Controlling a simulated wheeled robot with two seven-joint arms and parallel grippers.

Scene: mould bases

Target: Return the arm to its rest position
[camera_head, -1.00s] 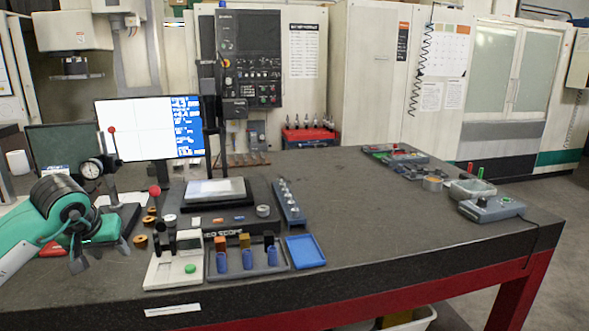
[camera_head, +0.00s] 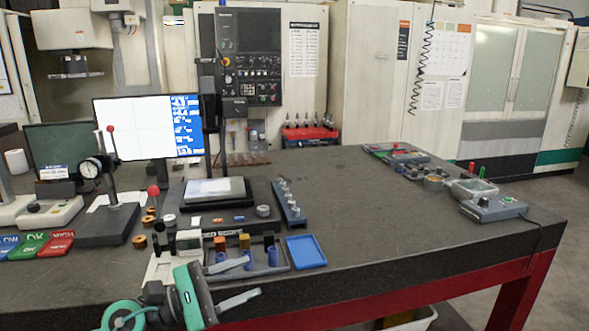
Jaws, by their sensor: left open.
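My left gripper (camera_head: 254,276) is low in the head view, at the front edge of the table. Its two grey fingers are spread and point right, with nothing between them. The upper finger overlaps the front of a dark tray (camera_head: 279,269) in the picture; I cannot tell whether they touch. The tray holds blue cylinders (camera_head: 273,256) with orange, yellow and black blocks behind them. The gripper's green and black body partly hides a white base plate (camera_head: 160,267). My right gripper is not in view.
A blue tray (camera_head: 306,251) lies right of the dark tray. A dial gauge stand (camera_head: 106,228) and LOW, OK and HIGH blocks (camera_head: 30,244) are at left. A monitor (camera_head: 150,127) stands behind. The table's middle right is clear; grey devices (camera_head: 493,208) sit at far right.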

